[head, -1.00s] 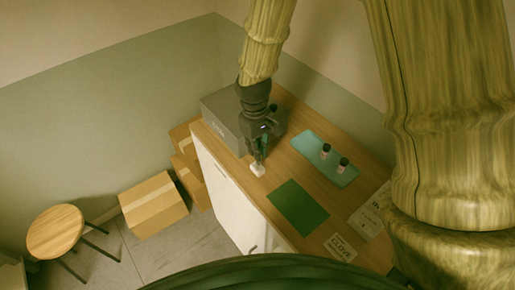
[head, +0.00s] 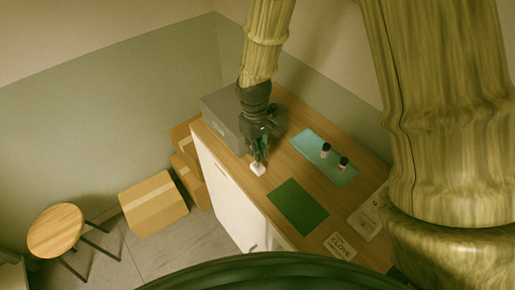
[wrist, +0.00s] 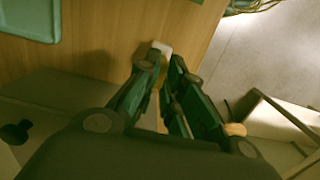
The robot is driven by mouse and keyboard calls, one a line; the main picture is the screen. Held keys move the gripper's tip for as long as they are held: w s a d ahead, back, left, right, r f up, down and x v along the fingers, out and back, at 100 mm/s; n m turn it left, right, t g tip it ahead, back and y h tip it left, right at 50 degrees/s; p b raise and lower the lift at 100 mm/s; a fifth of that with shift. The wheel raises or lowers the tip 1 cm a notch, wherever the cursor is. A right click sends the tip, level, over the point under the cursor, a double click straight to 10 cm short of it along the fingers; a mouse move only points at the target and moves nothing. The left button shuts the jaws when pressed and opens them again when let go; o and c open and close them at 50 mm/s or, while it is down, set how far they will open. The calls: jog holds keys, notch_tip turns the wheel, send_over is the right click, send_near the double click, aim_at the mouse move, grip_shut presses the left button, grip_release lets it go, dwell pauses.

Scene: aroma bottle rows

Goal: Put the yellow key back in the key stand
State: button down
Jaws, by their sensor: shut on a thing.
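My gripper (head: 259,160) points down over the near-left edge of the wooden counter and is shut on a thin yellowish piece, the yellow key (wrist: 163,77), mostly hidden between the fingers. A small white block (head: 258,169), which looks like the key stand, sits on the counter right at my fingertips. It also shows in the wrist view (wrist: 162,47), just past the fingertips. I cannot tell whether the key touches it or is inside it.
A grey box (head: 222,118) stands behind my gripper. A teal tray (head: 308,147) with two small dark-capped bottles (head: 343,163), a green mat (head: 298,206) and a CLOVE card (head: 340,246) lie to the right. The counter edge drops to the floor at left.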

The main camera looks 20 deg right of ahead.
jog(key=shift+f+b, duration=0.5)
jog(key=shift+f, duration=0.9)
jog(key=c, duration=1.5)
grip_release()
jog(key=shift+o, duration=0.2)
jog(key=shift+r, duration=0.1)
notch_tip(320, 180, up, 12)
jog(key=shift+w, duration=0.4)
jog(key=shift+s+a+f, duration=0.1)
jog(key=shift+a+f, duration=0.05)
jog(key=shift+f, duration=0.05)
